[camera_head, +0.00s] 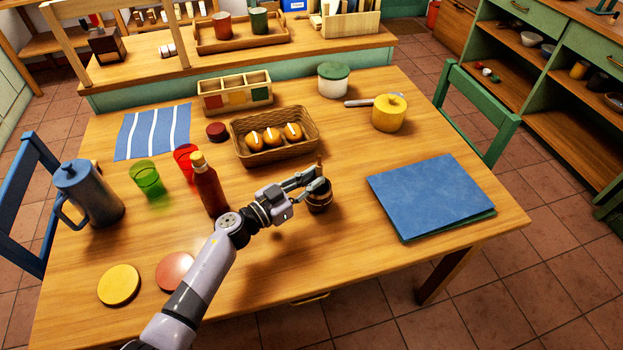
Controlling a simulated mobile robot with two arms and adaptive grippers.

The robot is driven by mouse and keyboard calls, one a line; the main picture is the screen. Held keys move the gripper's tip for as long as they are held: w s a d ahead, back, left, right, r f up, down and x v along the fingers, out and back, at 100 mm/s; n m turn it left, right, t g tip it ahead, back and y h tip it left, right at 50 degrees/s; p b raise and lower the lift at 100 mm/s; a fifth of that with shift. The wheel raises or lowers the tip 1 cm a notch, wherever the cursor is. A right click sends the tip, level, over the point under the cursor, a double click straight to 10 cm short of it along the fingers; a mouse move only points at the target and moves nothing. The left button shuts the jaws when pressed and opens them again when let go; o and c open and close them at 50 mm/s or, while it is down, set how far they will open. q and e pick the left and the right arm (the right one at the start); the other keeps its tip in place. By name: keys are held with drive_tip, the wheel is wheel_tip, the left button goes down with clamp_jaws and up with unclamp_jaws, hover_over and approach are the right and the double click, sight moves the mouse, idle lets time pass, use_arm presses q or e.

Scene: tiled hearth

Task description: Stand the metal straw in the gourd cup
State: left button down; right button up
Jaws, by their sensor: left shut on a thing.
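The gourd cup (319,201), dark brown with a lighter band, stands upright on the table in front of the bread basket. My left gripper (319,178) is directly over the cup's mouth, its fingers shut on a thin, upright, brownish metallic piece, which I take to be the metal straw (320,165). Only its short top shows above the fingers. The fingers hide the cup's rim, so I cannot tell whether the straw's lower end is inside the cup. My right gripper is not in view.
A sauce bottle (207,188) stands close to my left arm. A wicker basket (247,158) with rolls is behind the cup. Blue folders (430,195) lie to the right, and a yellow pot (389,114) stands behind them. The table front right of the arm is clear.

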use_arm(q)
drive_tip(key=shift+f+b, duration=0.55)
drive_tip(key=shift+f, duration=0.3)
drive_tip(key=c, duration=1.5)
unclamp_jaws()
drive_tip(key=shift+r, duration=0.1)
drive_tip(key=v, duration=1.2)
drive_tip(key=shift+s+d, duration=0.1)
drive_tip(key=shift+s, duration=0.05)
